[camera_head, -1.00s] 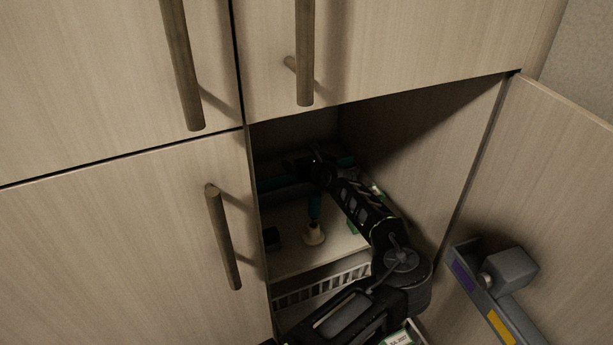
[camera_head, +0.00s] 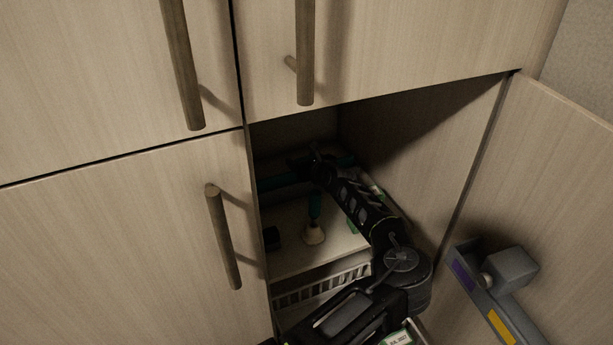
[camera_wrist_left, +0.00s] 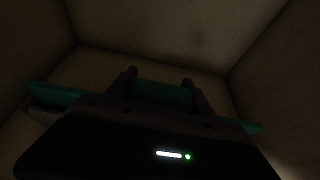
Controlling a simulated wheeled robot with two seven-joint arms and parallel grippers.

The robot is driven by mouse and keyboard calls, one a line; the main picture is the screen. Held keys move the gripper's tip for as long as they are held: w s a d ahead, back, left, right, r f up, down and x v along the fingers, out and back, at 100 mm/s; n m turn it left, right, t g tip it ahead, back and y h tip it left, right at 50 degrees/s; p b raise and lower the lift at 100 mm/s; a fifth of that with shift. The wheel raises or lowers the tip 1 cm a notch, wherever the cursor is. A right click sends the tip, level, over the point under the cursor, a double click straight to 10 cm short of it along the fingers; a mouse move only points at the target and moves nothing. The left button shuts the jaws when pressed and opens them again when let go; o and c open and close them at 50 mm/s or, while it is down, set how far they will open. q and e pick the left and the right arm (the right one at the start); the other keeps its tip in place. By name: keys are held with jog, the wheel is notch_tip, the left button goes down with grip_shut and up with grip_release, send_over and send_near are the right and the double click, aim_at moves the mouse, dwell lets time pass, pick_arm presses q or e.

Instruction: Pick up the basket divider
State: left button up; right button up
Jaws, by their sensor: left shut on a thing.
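A long teal piece, which I take to be the basket divider (camera_head: 283,182), is inside the open lower cabinet, partly hidden by my arm and by shadow. My left gripper (camera_head: 303,163) is at it, deep in the cabinet. In the left wrist view the divider (camera_wrist_left: 160,91) runs crosswise between the two fingers and sticks out on both sides. The left gripper (camera_wrist_left: 160,80) is shut on it. The picture is too dark to tell whether the divider touches the cabinet. My right gripper is not in view.
A white slatted basket (camera_head: 320,287) is below the shelf front. The open door (camera_head: 575,190) is at right, with a grey fixture (camera_head: 510,268) before it.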

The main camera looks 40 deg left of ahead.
pick_arm(q)
jog(key=shift+c, duration=1.1)
jog(key=shift+r, duration=0.1)
notch_tip(320, 180, up, 10)
jog(key=b, duration=0.2)
